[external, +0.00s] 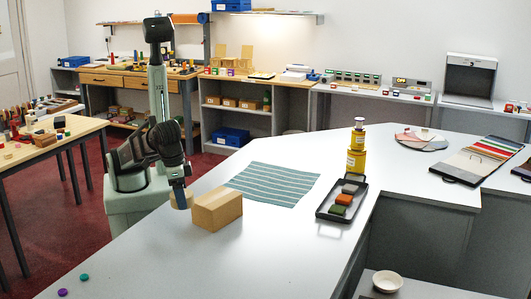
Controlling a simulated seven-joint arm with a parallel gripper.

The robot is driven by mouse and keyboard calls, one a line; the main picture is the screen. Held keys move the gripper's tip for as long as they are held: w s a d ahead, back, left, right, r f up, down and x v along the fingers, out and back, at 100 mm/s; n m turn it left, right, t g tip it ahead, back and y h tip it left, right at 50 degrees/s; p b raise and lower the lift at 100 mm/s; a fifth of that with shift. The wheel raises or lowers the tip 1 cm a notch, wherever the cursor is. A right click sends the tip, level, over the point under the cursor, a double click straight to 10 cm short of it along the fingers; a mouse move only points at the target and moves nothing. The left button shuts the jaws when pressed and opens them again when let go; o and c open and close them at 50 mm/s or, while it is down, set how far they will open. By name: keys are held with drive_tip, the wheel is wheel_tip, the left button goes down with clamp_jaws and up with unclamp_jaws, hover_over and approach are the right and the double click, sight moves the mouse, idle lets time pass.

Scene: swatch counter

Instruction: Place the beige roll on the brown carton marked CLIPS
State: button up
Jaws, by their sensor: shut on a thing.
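The brown carton (217,210) stands on the counter directly right of the roll. In the picture the roll's right side meets the carton's left end; I cannot tell whether they touch, or whether the roll is clear of the counter. No CLIPS lettering is readable on the carton's visible faces.
A striped teal cloth (272,184) lies behind the carton. Further right are a black tray (327,214) with coloured blocks and stacked yellow tins (356,160). Purple and teal discs (84,277) lie at the front left. The counter in front of the carton is clear.

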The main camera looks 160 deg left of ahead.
drive_tip(key=n, duration=0.2)
approach(218, 197)
drive_tip(key=shift+w+d+f, duration=0.35)
drive_tip(key=shift+w+f, duration=0.15)
drive_tip(key=shift+w, duration=0.05)
drive_tip(key=shift+w+d+f, duration=0.35)
drive_tip(key=shift+w+f, duration=0.1)
drive_tip(key=shift+w, duration=0.1)
drive_tip(key=shift+m, duration=0.5)
drive_tip(key=s+a, duration=0.1)
drive_tip(key=s+a+r, duration=0.1)
drive_tip(key=a, duration=0.1)
drive_tip(key=shift+s+a, duration=0.1)
drive_tip(key=shift+s, duration=0.05)
drive_tip(key=m, duration=0.4)
drive_tip(key=shift+d, duration=0.35)
drive_tip(key=m, duration=0.2)
drive_tip(key=m+t, duration=0.1)
drive_tip(key=m, duration=0.2)
drive_tip(key=shift+d+m+h, duration=0.15)
drive_tip(key=shift+m+h, duration=0.15)
drive_tip(key=shift+f, duration=2.55)
drive_tip(key=shift+f, duration=0.15)
drive_tip(key=o, duration=1)
